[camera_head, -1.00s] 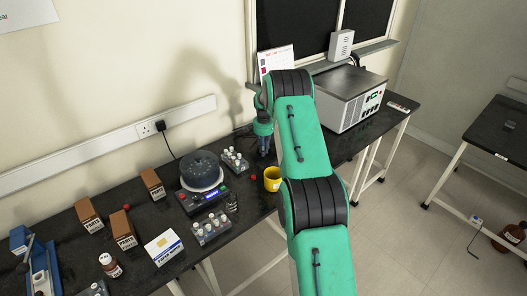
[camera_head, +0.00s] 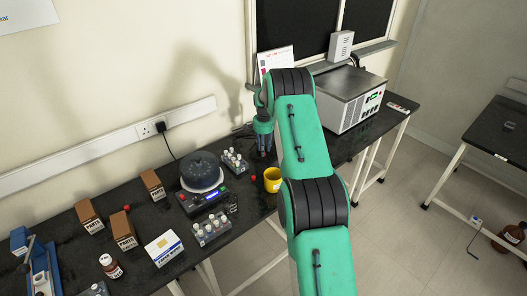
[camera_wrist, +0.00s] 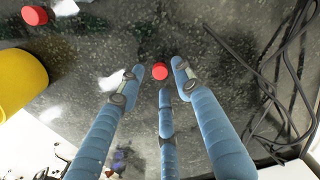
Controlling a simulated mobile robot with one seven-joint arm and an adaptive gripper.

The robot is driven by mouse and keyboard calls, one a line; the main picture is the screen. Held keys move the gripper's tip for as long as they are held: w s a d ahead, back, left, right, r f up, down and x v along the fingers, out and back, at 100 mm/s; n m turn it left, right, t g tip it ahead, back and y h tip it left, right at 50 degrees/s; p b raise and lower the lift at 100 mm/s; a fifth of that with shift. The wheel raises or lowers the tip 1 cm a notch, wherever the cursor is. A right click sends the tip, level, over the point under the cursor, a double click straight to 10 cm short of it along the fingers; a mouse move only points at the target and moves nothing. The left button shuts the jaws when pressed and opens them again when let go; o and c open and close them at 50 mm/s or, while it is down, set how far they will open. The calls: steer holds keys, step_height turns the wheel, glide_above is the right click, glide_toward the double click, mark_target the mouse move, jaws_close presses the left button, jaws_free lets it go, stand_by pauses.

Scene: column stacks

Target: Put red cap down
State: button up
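A small red cap (camera_wrist: 159,71) lies between the tips of my gripper's three blue fingers in the wrist view. It looks to be resting on the dark bench top, with a gap between it and the side fingertips. My gripper (camera_wrist: 160,78) is open around it. In the head view my gripper (camera_head: 263,149) points down at the bench behind the yellow mug; the cap under it cannot be made out there. A second red cap (camera_wrist: 34,15) lies near the yellow mug; it also shows in the head view (camera_head: 253,177).
The yellow mug (camera_head: 272,180) stands in front of my gripper, its side showing in the wrist view (camera_wrist: 18,80). A vial rack (camera_head: 234,162) and a round-topped device (camera_head: 201,172) stand to the left. Dark cables (camera_wrist: 275,85) lie right of the fingers in the wrist view.

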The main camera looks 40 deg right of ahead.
step_height(320, 180, up, 10)
steer(key=p, duration=0.2)
steer(key=shift+r, duration=0.25)
stand_by(0.5)
steer(key=s+a+r+n+t, duration=0.1)
steer(key=s+a+r+n, duration=0.25)
steer(key=a+r, duration=1.25)
steer(key=s+a+r+n+t, duration=0.1)
steer(key=s+a+r+n, duration=0.2)
steer(key=s+a+r, duration=1)
steer(key=s+a+r+n+t, duration=0.2)
steer(key=s+a+r+n, duration=0.35)
steer(key=s+a, duration=0.75)
steer(key=s+a+f+n, duration=0.1)
steer(key=s+a, duration=0.1)
steer(key=s, duration=0.7)
steer(key=s+a+f+n+t, duration=0.1)
steer(key=s+a+f+n, duration=0.1)
steer(key=s, duration=0.7)
steer(key=shift+s+a+f+t, duration=0.2)
steer(key=shift+s+a+t, duration=0.15)
steer(key=shift+a, duration=0.15)
